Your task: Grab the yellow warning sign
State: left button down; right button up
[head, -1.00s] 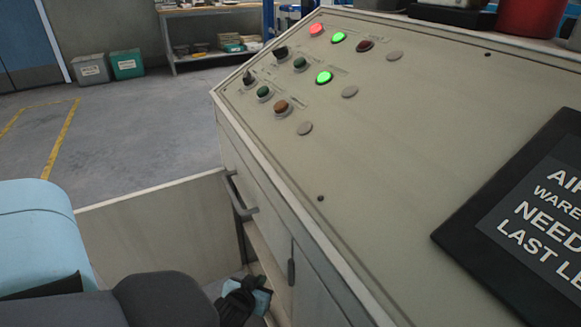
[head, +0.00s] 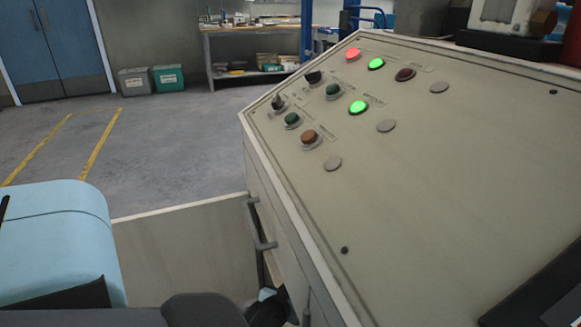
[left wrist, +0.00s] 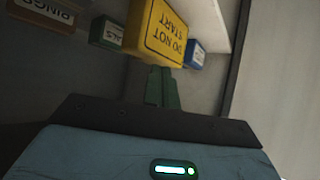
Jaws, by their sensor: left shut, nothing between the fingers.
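The yellow warning sign (left wrist: 162,32) shows in the left wrist view at the top middle. Its text reads "DO NOT START" upside down. My left gripper (left wrist: 161,72) is shut, with its dark green fingers together and empty. Its fingertips point at the sign's near edge; I cannot tell whether they touch it. In the head view the sign does not show, and only a dark and light blue part of my left wrist (head: 268,308) shows at the bottom, beside the cabinet. My right gripper is not in view.
In the left wrist view, small labelled boxes flank the sign: brown (left wrist: 42,14), green (left wrist: 106,33) and blue (left wrist: 195,52). In the head view, a sloping control panel (head: 420,150) with lit buttons fills the right. An open cabinet door (head: 185,245) stands at lower left.

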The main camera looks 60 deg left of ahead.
pick_arm(q)
jog(key=w+a, duration=0.1)
jog(key=w, duration=0.1)
jog(key=w+a+b, duration=0.1)
jog(key=w, duration=0.1)
jog(key=w+a, duration=0.1)
jog(key=w, duration=0.1)
jog(key=shift+w+a+b, duration=0.25)
jog(key=shift+a+b, duration=0.05)
jog(key=shift+f, duration=0.75)
jog(key=shift+s+f, duration=0.1)
jog(key=shift+s, duration=0.05)
jog(key=shift+d, duration=0.1)
